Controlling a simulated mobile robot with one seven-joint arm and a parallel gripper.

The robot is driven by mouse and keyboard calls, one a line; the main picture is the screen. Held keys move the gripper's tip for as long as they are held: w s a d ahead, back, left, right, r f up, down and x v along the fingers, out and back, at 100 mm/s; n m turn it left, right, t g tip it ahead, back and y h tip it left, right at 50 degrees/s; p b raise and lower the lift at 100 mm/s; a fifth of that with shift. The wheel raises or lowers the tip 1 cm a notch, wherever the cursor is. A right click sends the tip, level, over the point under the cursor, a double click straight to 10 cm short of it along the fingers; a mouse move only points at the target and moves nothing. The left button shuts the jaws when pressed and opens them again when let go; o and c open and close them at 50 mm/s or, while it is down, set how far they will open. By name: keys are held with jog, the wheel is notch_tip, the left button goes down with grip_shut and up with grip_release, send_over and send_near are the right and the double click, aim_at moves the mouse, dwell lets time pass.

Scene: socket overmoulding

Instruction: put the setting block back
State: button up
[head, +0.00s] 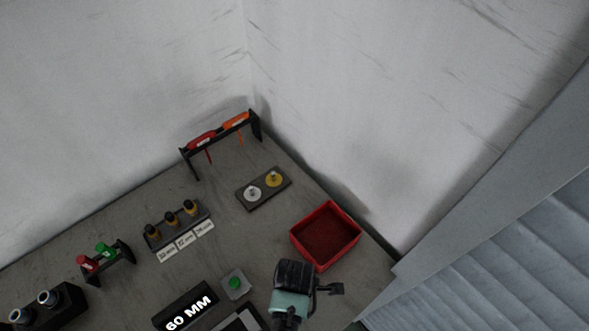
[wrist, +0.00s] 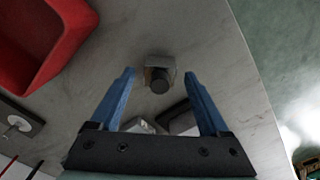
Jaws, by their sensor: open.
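A small grey block (wrist: 165,64) with a dark round knob or end facing the camera stands on the grey bench in the wrist view. It looks most like the setting block, but no label shows. My gripper (wrist: 159,77) is open, its two blue fingers spread left and right of the block's position. The block appears just beyond the fingertips, with gaps on both sides; I cannot tell the exact depth. In the head view my wrist (head: 294,285) is low over the front of the bench and hides this block and the fingers.
A green button box (head: 236,287) and a "60 MM" display (head: 187,312) are to the left. A plate with two knobs (head: 263,190) and tool racks stand farther back.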

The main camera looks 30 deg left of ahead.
notch_tip(320, 180, up, 12)
jog(key=w+a+r+m+t+y, duration=0.15)
jog(key=w+r+m+t, duration=0.6)
jog(key=w+r, duration=0.9)
jog(key=w+d+r+m+t, duration=0.1)
jog(key=w+r+m+t, duration=0.15)
jog(key=r, duration=0.55)
jog(key=w+d+r+m+t, duration=0.2)
jog(key=w+r+t, duration=0.2)
jog(key=r, duration=0.4)
jog(key=d+r+m+t, duration=0.35)
jog(key=r+t, duration=0.25)
jog(key=r, duration=0.9)
jog(key=s+d+r+m+t, duration=0.2)
jog(key=s+r, duration=0.4)
jog(key=r, duration=0.4)
jog(key=s+d+r+m+t+h, duration=0.1)
jog(key=s+d+r+m+t, duration=0.1)
jog(key=s+r+m+t, duration=0.3)
notch_tip(320, 180, up, 5)
jog(key=shift+s+d+f, duration=0.15)
jog(key=shift+s+d, duration=0.15)
jog(key=shift+s, duration=0.25)
jog(key=shift+f+m+h, duration=0.1)
jog(key=shift+m+h, duration=0.15)
